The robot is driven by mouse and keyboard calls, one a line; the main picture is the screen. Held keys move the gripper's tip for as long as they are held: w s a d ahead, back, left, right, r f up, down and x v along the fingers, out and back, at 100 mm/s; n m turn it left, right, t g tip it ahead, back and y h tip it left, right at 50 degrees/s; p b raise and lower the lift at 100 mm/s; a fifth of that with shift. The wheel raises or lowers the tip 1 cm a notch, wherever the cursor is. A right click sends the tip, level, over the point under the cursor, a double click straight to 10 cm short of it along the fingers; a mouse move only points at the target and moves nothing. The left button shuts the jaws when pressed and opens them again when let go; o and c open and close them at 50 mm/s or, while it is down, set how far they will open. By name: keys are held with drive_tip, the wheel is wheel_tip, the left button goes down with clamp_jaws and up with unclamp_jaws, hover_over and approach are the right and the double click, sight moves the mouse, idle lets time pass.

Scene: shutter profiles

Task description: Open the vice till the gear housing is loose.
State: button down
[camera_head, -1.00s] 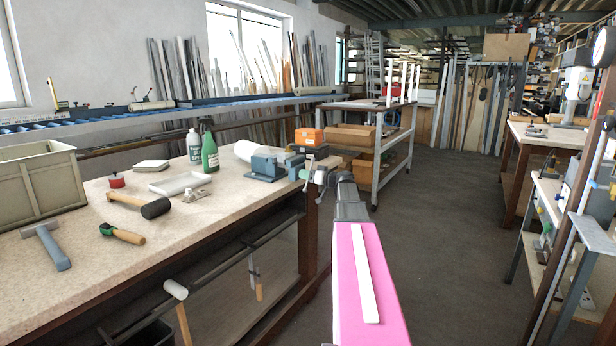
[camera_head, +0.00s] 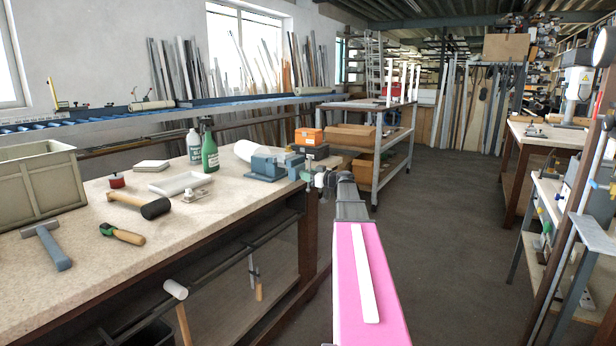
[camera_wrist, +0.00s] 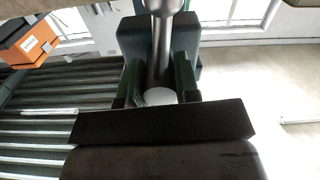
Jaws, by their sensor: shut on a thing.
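The blue-grey vice (camera_head: 265,168) stands at the far right corner of the workbench. My gripper (camera_head: 312,179) is at the vice's right end, at its screw side. In the wrist view, the green fingers of my gripper (camera_wrist: 160,72) are shut on the vice handle (camera_wrist: 161,45), a round metal bar running between them. A pale round end shows below it. The blue-grey vice body (camera_wrist: 133,38) is behind the bar. I cannot make out the gear housing for certain in either view, nor how far apart the jaws are.
An orange box (camera_head: 309,136) is behind the vice. The floor (camera_head: 445,220) to the right is clear.

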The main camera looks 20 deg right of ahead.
drive_tip(key=c, duration=0.8)
unclamp_jaws()
drive_tip(key=shift+c, duration=0.2)
drive_tip(key=shift+s, duration=0.1)
drive_tip(key=v, duration=1)
drive_tip(key=shift+s+d, duration=0.2)
drive_tip(key=shift+d, duration=0.05)
drive_tip(key=s+a+f+m+g+h, duration=0.2)
drive_tip(key=s+a+f+g, duration=0.25)
drive_tip(key=a+f, duration=0.65)
drive_tip(key=s+a+f+m+g+h, duration=0.15)
drive_tip(key=s+a+f+g, duration=0.3)
drive_tip(key=a+f, duration=0.6)
drive_tip(key=s+a+f+m+g+h, duration=0.2)
drive_tip(key=s+a+f+h, duration=0.1)
drive_tip(key=s+f, duration=0.3)
drive_tip(key=s+a+f+m+g+h, duration=0.3)
drive_tip(key=s+a+f+h, duration=0.1)
drive_tip(key=s, duration=0.7)
wheel_tip(320, 180, down, 3)
drive_tip(key=shift+a+r, duration=0.15)
drive_tip(key=shift+a, duration=0.45)
